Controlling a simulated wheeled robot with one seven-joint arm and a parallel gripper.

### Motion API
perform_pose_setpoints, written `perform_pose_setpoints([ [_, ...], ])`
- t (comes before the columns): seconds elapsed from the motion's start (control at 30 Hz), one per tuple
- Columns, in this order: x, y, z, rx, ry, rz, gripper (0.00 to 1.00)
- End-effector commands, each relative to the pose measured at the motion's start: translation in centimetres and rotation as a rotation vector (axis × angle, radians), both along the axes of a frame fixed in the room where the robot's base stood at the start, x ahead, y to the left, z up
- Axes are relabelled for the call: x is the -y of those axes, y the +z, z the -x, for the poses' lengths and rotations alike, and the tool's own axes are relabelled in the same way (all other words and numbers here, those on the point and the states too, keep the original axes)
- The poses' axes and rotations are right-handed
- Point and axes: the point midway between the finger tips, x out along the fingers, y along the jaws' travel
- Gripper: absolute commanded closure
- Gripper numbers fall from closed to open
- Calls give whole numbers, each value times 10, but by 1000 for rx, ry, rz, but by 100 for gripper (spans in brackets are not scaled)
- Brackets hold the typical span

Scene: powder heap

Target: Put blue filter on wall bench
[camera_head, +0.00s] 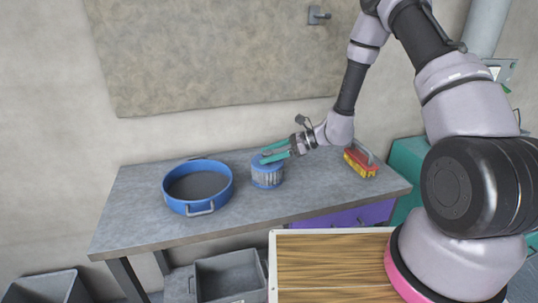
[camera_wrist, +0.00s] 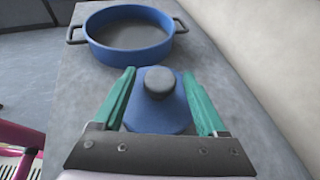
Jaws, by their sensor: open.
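The blue filter (camera_head: 267,172) is a short cylinder with a ribbed grey side and blue top and bottom rims. It stands upright on the grey wall bench (camera_head: 135,215), right of a blue pan. In the wrist view the filter (camera_wrist: 158,112) shows its blue top and a dark round knob. My gripper (camera_head: 268,154) is open with teal fingers at the filter's top. In the wrist view my gripper (camera_wrist: 160,95) has one finger on each side of the filter. Whether the fingers touch it cannot be told.
A blue two-handled pan (camera_head: 198,188) sits left of the filter; it also shows ahead in the wrist view (camera_wrist: 128,52). A red and yellow brush-like item (camera_head: 361,163) lies at the bench's right. Grey bins (camera_head: 229,277) are below. A wooden surface (camera_head: 325,262) is in front.

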Motion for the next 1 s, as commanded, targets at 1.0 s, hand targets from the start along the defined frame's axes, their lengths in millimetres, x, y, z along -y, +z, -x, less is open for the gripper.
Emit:
perform_pose_setpoints([
  [1.0, 112, 67, 8, 50, 42, 31, 26],
])
